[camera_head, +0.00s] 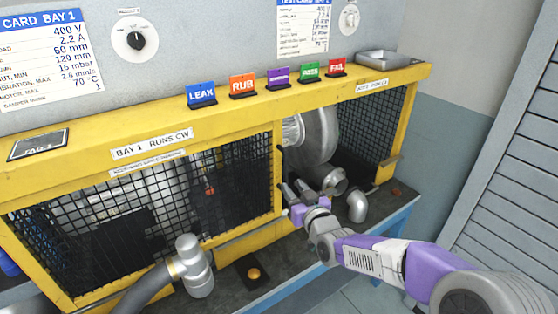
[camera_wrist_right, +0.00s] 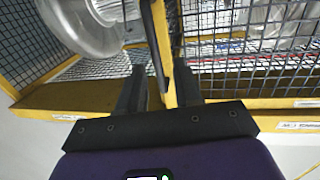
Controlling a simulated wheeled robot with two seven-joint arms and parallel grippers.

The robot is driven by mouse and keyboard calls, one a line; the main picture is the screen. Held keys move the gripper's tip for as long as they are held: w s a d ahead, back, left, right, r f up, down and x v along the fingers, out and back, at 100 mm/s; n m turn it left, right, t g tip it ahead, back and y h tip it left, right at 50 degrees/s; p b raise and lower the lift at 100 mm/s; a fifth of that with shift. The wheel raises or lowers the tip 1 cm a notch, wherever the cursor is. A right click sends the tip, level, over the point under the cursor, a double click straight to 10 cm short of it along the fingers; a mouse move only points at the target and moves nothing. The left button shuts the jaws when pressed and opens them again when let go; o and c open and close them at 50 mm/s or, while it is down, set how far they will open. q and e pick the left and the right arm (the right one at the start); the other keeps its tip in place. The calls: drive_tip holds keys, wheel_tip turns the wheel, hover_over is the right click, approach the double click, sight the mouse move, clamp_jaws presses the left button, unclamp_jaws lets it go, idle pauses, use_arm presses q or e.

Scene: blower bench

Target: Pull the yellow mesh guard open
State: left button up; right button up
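The yellow mesh guard (camera_head: 150,200) is a black mesh panel in a yellow frame across the left bay front. Its right edge is a yellow upright (camera_head: 278,165) with a black handle, beside the uncovered blower (camera_head: 318,135). My right gripper (camera_head: 292,193) is at the low part of this upright. In the right wrist view, which looks upside down, the gripper's fingers (camera_wrist_right: 161,85) stand either side of the yellow edge and black handle (camera_wrist_right: 157,40). Whether they press on it I cannot tell. My left gripper is not in view.
Several coloured tags (camera_head: 278,77) and a metal tray (camera_head: 383,60) are on the top ledge.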

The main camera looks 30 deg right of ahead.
sight(287, 171)
drive_tip(key=w, duration=0.2)
drive_tip(key=w+d+r, duration=0.1)
drive_tip(key=w, duration=0.4)
drive_tip(key=shift+w+d+r, duration=0.15)
drive_tip(key=shift+d+r, duration=0.1)
clamp_jaws()
